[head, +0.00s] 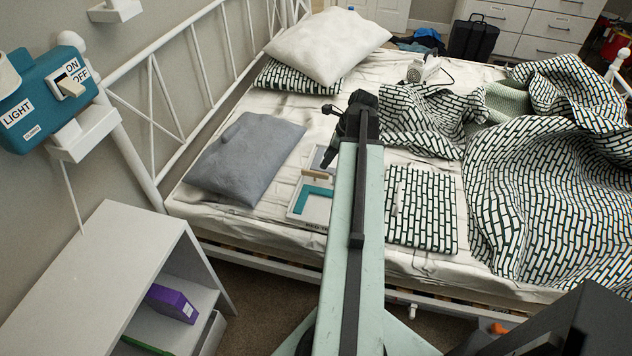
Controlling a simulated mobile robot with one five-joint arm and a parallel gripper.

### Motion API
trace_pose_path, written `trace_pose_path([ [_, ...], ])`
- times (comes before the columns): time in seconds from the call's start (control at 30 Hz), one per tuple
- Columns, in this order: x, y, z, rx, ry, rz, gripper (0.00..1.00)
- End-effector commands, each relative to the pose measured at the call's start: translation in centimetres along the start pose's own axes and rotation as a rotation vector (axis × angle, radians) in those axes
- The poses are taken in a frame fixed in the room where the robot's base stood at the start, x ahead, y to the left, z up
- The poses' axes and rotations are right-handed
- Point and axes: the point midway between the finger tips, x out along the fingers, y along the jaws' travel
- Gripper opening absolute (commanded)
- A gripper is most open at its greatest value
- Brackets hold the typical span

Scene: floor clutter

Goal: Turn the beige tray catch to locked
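The tray (297,212) is a white board lying on the bed just left of my arm. Its near edge has a dark label, partly hidden by the arm. A teal L-shaped mark is on it. The beige catch (315,177) is a short bar on the tray's far part, lying roughly crosswise. A grey patch shows behind it. My gripper (335,150) is dark, at the far end of my pale green arm, above and slightly right of the catch. It appears apart from the catch. Its fingers overlap in this view, so their opening is unclear.
A grey pillow (245,160) lies left of the tray, a patterned folded cloth (422,207) right of it. A rumpled patterned blanket (545,190) covers the bed's right. A teal light switch box (45,105) hangs on the wall above a grey shelf unit (105,265).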

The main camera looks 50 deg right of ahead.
Motion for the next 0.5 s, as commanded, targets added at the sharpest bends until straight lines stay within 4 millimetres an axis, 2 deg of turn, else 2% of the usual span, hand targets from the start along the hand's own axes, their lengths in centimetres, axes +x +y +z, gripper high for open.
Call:
trace_pose_path([
  [0.13,0.0,-0.1,-0.1,0.011,-0.002,-0.001,0.35],
  [0.27,1.1,0.0,-0.2,0.009,-0.001,-0.001,0.35],
  [0.5,5.3,0.0,-0.3,0.005,0.0,0.0,0.35],
])
